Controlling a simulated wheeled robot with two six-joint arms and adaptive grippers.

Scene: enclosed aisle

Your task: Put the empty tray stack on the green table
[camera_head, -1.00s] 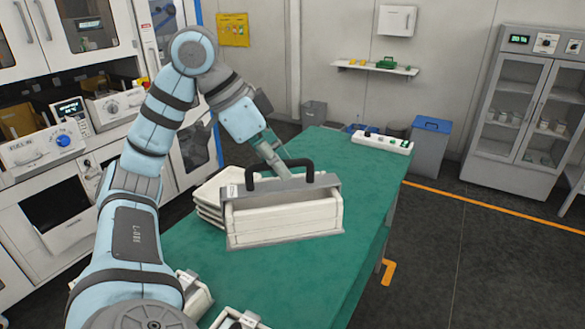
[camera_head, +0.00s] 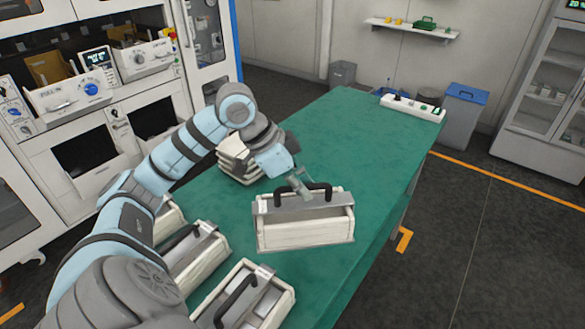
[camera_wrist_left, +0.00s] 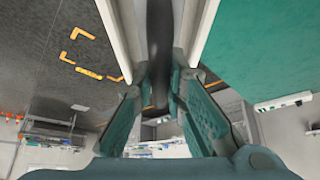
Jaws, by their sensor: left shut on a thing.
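A stack of white trays (camera_head: 232,165) sits on the green table (camera_head: 345,135), partly hidden behind my left arm. My left gripper (camera_head: 303,187) is shut on the black handle of a white carrier box (camera_head: 305,231) with a grey top bar. The box is upright over the table's right side; I cannot tell whether it touches the tabletop. In the left wrist view the black handle (camera_wrist_left: 160,30) runs between the fingers, with pale box walls on both sides. My right gripper is not in view.
Similar handled boxes (camera_head: 205,262) stand along the table's near left side. A white strip with switches (camera_head: 412,107) lies at the table's far end. A blue-lidded bin (camera_head: 463,112) stands beyond it. White equipment cabinets (camera_head: 95,120) line the left. Dark floor is clear on the right.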

